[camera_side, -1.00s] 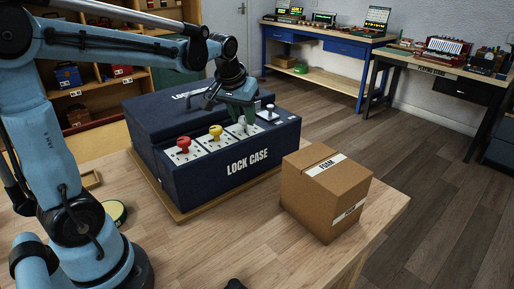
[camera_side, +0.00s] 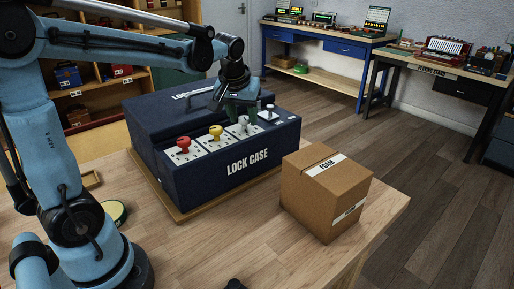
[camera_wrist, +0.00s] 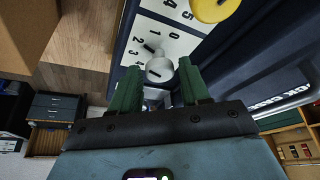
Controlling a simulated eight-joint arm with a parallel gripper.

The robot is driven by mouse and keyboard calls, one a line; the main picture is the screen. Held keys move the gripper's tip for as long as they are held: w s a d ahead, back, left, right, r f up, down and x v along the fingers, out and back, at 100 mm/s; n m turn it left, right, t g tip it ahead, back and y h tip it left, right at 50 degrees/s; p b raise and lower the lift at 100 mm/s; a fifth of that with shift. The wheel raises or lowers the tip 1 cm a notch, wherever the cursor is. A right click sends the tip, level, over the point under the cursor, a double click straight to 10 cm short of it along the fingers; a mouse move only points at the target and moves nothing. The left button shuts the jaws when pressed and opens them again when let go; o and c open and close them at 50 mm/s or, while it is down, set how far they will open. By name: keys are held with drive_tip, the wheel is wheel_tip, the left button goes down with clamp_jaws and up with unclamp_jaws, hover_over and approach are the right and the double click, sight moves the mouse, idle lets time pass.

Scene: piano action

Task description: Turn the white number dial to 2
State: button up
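The white number dial (camera_side: 243,122) is on a white plate on top of the dark blue lock case (camera_side: 247,160), right of the yellow dial. In the wrist view its round white knob (camera_wrist: 159,70) sits between my green fingers, with digits including 1, 2 and 3 on the plate beside it. My gripper (camera_wrist: 160,80) is open around the knob; narrow gaps seem to show on both sides. In the side view my gripper (camera_side: 242,108) is down over the dial and partly hides it.
A red dial (camera_side: 183,144) and a yellow dial (camera_side: 215,132) stand left of the white one. A grey knob or lever (camera_side: 269,110) is close on its right. A cardboard foam box (camera_side: 325,195) stands in front of the case's right end.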

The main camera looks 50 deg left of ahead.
drive_tip(key=shift+o, duration=0.8)
drive_tip(key=shift+r, duration=0.1)
drive_tip(key=v, duration=1.2)
drive_tip(key=s+d+f+m+t+h, duration=0.1)
drive_tip(key=s+d+f+m, duration=0.2)
drive_tip(key=f, duration=0.4)
drive_tip(key=s+d+f+m+t+h, duration=0.1)
drive_tip(key=s+d+f+m+t, duration=0.1)
drive_tip(key=s+d+f+m, duration=0.2)
wheel_tip(320, 180, down, 3)
drive_tip(key=shift+s+d+f+t+h, duration=0.25)
drive_tip(key=shift+s+d, duration=0.35)
drive_tip(key=shift+d, duration=0.4)
drive_tip(key=shift+r, duration=0.1)
